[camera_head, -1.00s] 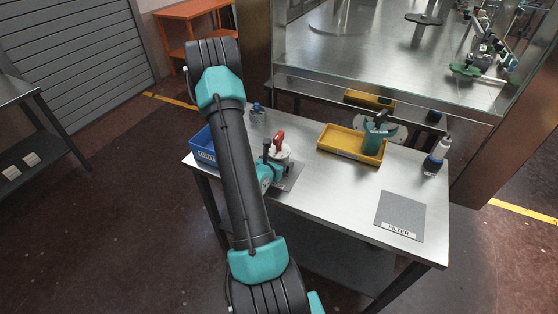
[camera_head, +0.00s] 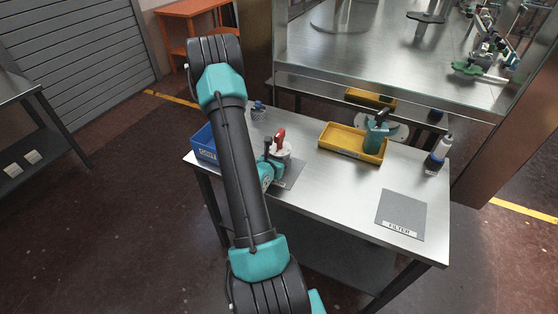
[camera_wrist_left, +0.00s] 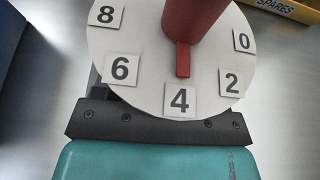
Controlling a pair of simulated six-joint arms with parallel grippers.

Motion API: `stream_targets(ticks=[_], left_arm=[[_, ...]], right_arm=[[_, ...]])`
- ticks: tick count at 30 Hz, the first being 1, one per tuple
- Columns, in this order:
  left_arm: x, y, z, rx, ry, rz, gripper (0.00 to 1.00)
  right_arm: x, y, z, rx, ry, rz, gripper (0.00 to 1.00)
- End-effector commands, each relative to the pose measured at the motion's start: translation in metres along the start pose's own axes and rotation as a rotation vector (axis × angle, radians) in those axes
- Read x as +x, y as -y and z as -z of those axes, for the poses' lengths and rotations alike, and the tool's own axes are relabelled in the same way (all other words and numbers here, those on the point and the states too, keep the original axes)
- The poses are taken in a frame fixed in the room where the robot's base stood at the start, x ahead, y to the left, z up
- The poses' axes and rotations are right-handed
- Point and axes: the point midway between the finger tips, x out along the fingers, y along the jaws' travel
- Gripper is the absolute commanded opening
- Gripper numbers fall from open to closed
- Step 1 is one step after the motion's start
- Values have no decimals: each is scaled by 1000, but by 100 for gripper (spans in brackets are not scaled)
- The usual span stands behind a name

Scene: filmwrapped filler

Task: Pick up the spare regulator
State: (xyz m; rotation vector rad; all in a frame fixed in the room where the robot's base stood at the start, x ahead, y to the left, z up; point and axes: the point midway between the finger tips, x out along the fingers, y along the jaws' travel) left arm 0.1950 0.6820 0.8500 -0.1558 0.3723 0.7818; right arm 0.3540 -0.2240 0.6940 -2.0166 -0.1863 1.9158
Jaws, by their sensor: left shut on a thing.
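The unit with a white dial (camera_head: 283,149) and red knob, which looks like the regulator, is over the grey mat (camera_head: 288,178) at the left of the bench. In the left wrist view its dial (camera_wrist_left: 146,68) shows numbers from 0 to 8, with the red pointer at 4. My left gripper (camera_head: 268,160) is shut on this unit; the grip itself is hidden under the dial. Whether the unit touches the mat is hard to tell. A yellow SPARES tray (camera_head: 336,148) stands to the right and holds a teal part with a black handle (camera_head: 376,134). My right gripper is not in view.
A blue bin (camera_head: 203,148) is at the bench's left end, partly behind my arm. A small mesh cup (camera_head: 259,115) stands behind. The grey FILTER mat (camera_head: 401,212) is empty. The bench front middle is clear.

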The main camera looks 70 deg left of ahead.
Motion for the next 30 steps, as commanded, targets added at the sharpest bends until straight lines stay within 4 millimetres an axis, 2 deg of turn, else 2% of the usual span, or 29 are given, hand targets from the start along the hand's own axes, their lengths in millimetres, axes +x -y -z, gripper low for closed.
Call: stream_targets(ticks=[8, 24, 30], left_arm=[[-7, 0, -18, 3, 5, -1, 34], [-33, 0, -81, 3, 5, 0, 34], [-37, 0, -91, 1, 4, 0, 34]], right_arm=[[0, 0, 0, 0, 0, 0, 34], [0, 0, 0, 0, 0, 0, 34], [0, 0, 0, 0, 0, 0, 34]])
